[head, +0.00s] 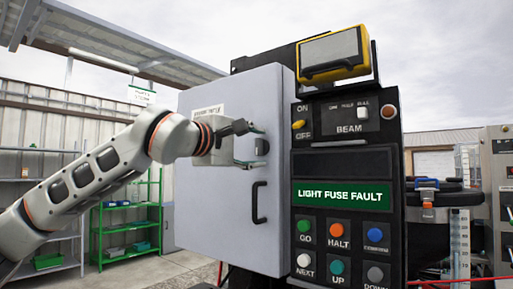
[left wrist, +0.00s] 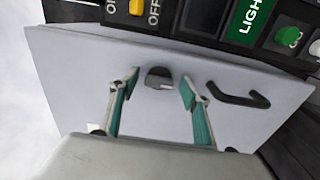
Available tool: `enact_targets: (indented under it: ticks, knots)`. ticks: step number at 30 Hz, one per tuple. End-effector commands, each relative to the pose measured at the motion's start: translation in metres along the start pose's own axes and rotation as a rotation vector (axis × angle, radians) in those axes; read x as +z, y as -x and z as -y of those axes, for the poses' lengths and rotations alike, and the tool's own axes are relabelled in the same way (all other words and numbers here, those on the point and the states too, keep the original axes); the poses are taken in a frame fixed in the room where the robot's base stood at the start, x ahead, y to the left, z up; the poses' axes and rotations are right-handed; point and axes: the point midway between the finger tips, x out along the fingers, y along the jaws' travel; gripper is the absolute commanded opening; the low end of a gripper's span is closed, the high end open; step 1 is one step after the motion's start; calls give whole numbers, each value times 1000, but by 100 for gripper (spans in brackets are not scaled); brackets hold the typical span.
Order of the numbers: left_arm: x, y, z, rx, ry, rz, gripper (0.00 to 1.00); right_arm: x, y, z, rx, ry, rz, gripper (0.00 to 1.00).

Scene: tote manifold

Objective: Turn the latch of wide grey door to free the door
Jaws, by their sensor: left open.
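The wide grey door (head: 222,222) is shut on the front of the cabinet, left of the control panel. Its latch (head: 264,147) is a small dark knob near the door's right edge, above a black pull handle (head: 257,203). In the left wrist view the latch (left wrist: 157,72) is a dark rounded piece on the pale door (left wrist: 80,70). My left gripper (head: 257,147) is open, with one finger above and one below the latch's height. In the left wrist view its fingertips (left wrist: 160,84) lie either side of the latch. Contact cannot be told. My right gripper is not in view.
The control panel (head: 347,160) with buttons and switches stands directly right of the door. The black handle (left wrist: 238,97) is close beside one finger in the wrist view. A green shelf (head: 127,215) stands farther back at left.

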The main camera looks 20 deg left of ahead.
Motion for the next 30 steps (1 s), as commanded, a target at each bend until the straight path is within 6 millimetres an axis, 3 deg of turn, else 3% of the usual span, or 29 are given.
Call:
enact_targets:
  ticks: [18,30]
  knots:
    - [0,105,-1,2,-1,-1,47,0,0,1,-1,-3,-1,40]
    - [0,117,0,0,-1,0,47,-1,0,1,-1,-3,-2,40]
